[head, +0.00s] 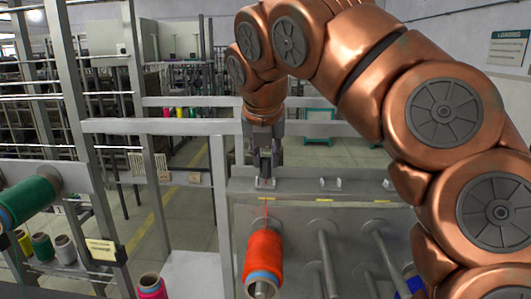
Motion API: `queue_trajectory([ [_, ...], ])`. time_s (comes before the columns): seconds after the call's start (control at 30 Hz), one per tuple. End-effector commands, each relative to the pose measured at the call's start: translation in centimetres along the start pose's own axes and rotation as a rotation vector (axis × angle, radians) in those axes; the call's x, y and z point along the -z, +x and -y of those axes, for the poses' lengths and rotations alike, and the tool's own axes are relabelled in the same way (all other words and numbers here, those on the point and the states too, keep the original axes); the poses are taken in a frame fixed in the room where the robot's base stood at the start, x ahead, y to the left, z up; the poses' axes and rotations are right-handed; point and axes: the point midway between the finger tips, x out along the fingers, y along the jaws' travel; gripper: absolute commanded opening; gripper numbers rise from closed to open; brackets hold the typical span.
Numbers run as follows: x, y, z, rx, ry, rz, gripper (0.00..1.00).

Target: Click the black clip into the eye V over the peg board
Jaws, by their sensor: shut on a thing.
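My gripper (265,170) points straight down at the top rail of the peg board. It is shut on a small dark piece, the black clip, which is mostly hidden between the fingers. Directly under the fingertips is a metal eye (265,184) on the rail, above a yellow label (267,199). I cannot read the label's letter, nor tell whether the clip touches the eye. A thin red thread (265,212) runs from this spot down to an orange-red bobbin (264,254) on a peg of the board (350,222).
Two more metal eyes (331,184) stand along the rail to the right, above bare pegs (328,255). A grey upright post (221,195) stands left of the gripper. A green bobbin (28,200) is at far left, a pink one (151,286) at the bottom. My arm covers the right side.

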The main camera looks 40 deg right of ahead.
Motion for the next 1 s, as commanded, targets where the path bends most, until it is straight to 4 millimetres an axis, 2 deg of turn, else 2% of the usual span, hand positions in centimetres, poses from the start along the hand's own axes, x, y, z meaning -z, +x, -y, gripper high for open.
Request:
queue_trajectory([
  [0.77, 0.7, 1.3, -0.1, 0.001, -0.001, 0.001, 0.0],
  [0.8, 0.7, 1.3, -0.1, 0.001, -0.001, 0.001, 0.25],
  [1.0, 0.7, 1.3, -0.1, 0.001, -0.001, 0.001, 0.45],
])
